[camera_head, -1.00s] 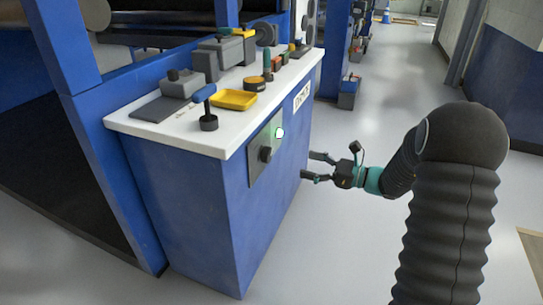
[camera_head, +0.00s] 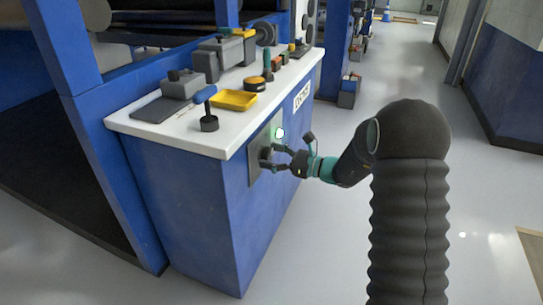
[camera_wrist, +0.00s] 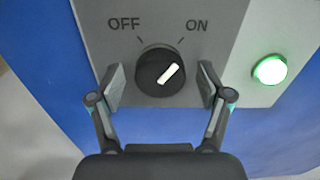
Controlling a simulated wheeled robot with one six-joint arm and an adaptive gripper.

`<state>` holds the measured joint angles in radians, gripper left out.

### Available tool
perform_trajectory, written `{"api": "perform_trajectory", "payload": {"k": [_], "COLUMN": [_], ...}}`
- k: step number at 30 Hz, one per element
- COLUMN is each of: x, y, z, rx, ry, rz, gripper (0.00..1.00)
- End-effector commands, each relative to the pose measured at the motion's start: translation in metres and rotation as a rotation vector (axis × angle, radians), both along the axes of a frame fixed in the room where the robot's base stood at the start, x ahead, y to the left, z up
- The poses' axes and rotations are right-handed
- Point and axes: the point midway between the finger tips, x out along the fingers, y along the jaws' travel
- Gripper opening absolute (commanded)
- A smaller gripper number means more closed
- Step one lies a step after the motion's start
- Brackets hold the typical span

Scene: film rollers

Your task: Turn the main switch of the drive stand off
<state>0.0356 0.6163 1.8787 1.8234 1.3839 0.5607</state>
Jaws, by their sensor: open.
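The main switch (camera_wrist: 160,72) is a round black knob with a white pointer on a grey plate (camera_wrist: 225,25). In the wrist view its pointer tilts up and right, toward the ON mark; OFF is printed at upper left. A lamp (camera_wrist: 270,70) to the right of the knob glows green; it also shows in the head view (camera_head: 280,133). My gripper (camera_wrist: 161,82) is open, with one finger on each side of the knob and a visible gap to each. In the head view my gripper (camera_head: 272,158) is at the plate and partly hides the knob.
The drive stand (camera_head: 190,200) is a blue cabinet with a white top (camera_head: 165,133). Open floor lies to the right of the stand.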

Motion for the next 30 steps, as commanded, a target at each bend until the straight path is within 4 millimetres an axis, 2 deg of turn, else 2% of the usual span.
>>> {"api": "perform_trajectory", "payload": {"k": [3, 4, 9, 11, 21, 30], "x": [0.0, 0.0, -0.0001, -0.0001, 0.0, -0.0002], "y": [-0.0001, -0.0001, -0.0002, -0.0002, -0.0002, -0.0001], "z": [0.0, 0.0, 0.0001, 0.0001, -0.002, -0.0061], "rx": [0.0, 0.0, 0.0, 0.0, -0.011, -0.074], "ry": [0.0, 0.0, 0.0, 0.0, -0.034, -0.209], "rz": [0.0, 0.0, 0.0, 0.0, 0.0, -0.001], "gripper": [0.78, 0.73, 0.3, 0.18, 0.18, 0.18]}}
